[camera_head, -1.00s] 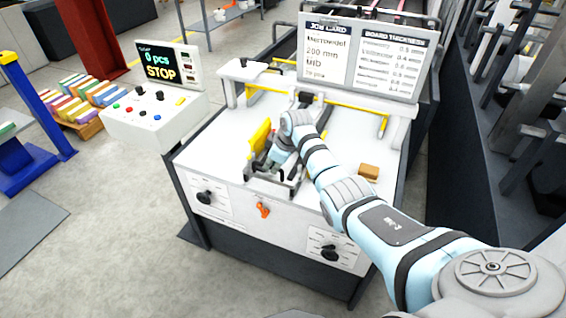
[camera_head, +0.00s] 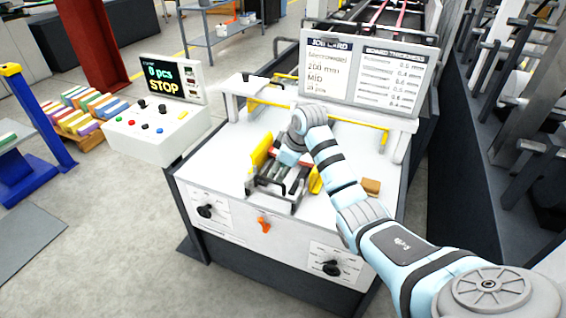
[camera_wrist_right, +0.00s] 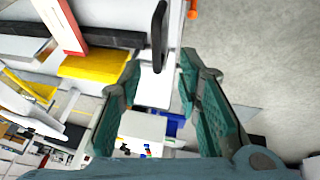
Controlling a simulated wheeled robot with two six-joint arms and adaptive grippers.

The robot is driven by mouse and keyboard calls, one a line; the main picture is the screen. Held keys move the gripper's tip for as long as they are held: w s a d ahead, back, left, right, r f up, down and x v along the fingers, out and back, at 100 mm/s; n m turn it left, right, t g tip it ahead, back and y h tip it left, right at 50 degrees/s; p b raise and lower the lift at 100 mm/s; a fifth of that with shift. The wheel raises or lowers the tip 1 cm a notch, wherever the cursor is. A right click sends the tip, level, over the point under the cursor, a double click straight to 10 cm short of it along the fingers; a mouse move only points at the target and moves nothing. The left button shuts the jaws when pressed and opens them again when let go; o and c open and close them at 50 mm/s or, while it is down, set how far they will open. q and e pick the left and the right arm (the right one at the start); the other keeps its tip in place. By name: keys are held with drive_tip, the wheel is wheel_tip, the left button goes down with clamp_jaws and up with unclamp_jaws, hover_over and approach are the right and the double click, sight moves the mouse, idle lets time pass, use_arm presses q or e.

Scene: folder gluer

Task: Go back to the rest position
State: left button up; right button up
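My right arm reaches in from the lower right over the white machine table (camera_head: 215,165). My right gripper (camera_wrist_right: 160,84) is open in the right wrist view, with nothing between its fingers. In the head view the right hand (camera_head: 290,155) is above the feeder (camera_head: 272,188), partly hidden by its own wrist. The feeder has yellow side guides (camera_head: 261,149) and a red piece (camera_head: 302,158) between them. The wrist view shows a red-edged white piece (camera_wrist_right: 62,25) and a yellow guide (camera_wrist_right: 95,66) beside the fingers. My left gripper is not in view.
A control box (camera_head: 155,130) with a screen reading "0 pcs STOP" stands left of the machine. A job card board (camera_head: 368,72) rises behind the table. A small brown block (camera_head: 371,186) lies right of the feeder. Open floor (camera_head: 110,225) is at left.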

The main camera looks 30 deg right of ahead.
drive_tip(key=v, duration=0.4)
drive_tip(key=shift+s+r, duration=0.15)
drive_tip(key=shift+r, duration=0.1)
drive_tip(key=shift+f, duration=0.1)
